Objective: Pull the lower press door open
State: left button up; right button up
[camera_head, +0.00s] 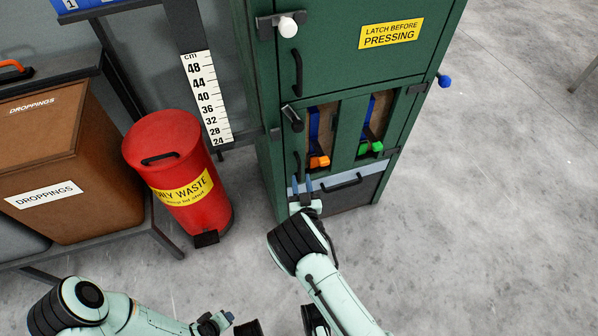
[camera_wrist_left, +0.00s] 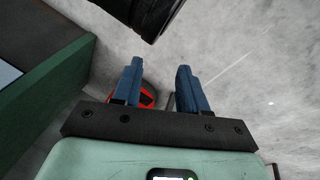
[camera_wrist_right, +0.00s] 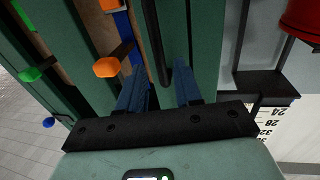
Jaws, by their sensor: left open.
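The green press has a lower door (camera_head: 340,135) with two tall slots, which looks flush with the frame. Its dark upright handle (camera_head: 297,165) is on the left side and shows as a black bar in the right wrist view (camera_wrist_right: 155,45). A dark latch (camera_head: 292,117) sits above the handle. My right gripper (camera_head: 302,184) is open just below the handle; in its wrist view the bar's lower end appears between the fingertips (camera_wrist_right: 160,70). Contact cannot be told. My left gripper (camera_head: 226,318) is low in the head view, away from the press, and open (camera_wrist_left: 155,72).
The upper door (camera_head: 340,65) has its own handle and a white-knobbed latch (camera_head: 286,26). An orange tag (camera_head: 319,161) and a green tag (camera_head: 376,147) hang in the slots. A drawer (camera_head: 350,194) lies below. A red bin (camera_head: 165,135) stands left; the floor at right is clear.

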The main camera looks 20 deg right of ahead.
aim_at(300, 172)
jog(key=w, duration=0.2)
jog(key=w+b, duration=0.1)
jog(key=w, duration=0.1)
jog(key=shift+d+f, duration=0.1)
jog(key=shift+d, duration=0.2)
jog(key=shift+w+d, duration=0.1)
jog(key=shift+w, duration=0.4)
pick_arm(q)
jog(key=shift+s+a+f+g, duration=0.2)
jog(key=shift+s+f, duration=0.2)
jog(key=shift+f, duration=0.2)
jog(key=shift+s+a+f+g, duration=0.15)
jog(key=shift+s+f, duration=0.2)
jog(key=shift+f, duration=0.25)
pick_arm(e)
grip_shut()
jog(key=shift+s, duration=0.1)
